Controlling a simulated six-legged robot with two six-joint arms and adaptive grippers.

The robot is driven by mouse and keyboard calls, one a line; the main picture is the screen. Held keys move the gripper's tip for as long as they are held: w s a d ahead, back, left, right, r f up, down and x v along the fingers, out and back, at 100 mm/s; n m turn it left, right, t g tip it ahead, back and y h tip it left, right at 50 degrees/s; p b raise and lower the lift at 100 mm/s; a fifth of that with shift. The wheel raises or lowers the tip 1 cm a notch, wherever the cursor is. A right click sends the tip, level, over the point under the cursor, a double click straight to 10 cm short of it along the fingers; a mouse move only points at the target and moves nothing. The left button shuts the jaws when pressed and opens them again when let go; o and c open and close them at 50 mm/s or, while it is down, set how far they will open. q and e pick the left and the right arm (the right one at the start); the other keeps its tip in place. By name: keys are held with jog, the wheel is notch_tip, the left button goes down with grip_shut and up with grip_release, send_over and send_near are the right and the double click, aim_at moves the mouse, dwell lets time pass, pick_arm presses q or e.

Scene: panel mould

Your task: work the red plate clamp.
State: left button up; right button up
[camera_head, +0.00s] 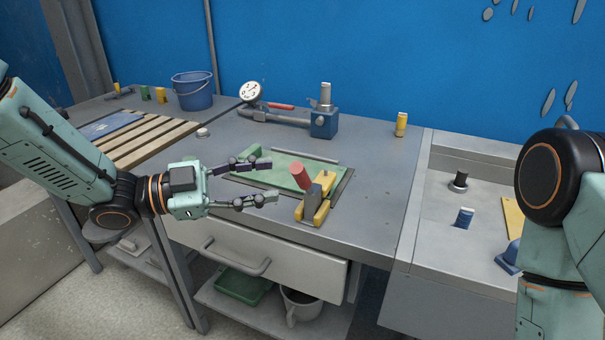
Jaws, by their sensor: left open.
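The plate clamp has a tilted red cylindrical handle (300,176), a dark grey block and a yellow base (321,212). It stands at the front right of a green panel (270,172) set in a dark frame on the grey bench. My left gripper (269,180) comes in from the left with its two fingers spread and empty. Its tips point at the red handle and appear to stop a little left of it. My right arm shows at the right edge, but its gripper is outside the picture.
Behind the panel stands a blue block (324,124) with a pipe and a dial gauge (250,91). A yellow cylinder (401,124) stands back right. A blue bucket (193,91) and wooden slats (150,138) are at left. A drawer (255,262) sits below the front edge.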

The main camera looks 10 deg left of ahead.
aim_at(301, 186)
pick_arm(q)
jog(key=shift+b+x, duration=0.8)
jog(key=shift+x, duration=2.85)
jog(key=shift+c, duration=0.3)
jog(key=shift+s+a, duration=0.1)
jog(key=c, duration=0.3)
grip_shut()
jog(key=shift+f, duration=0.1)
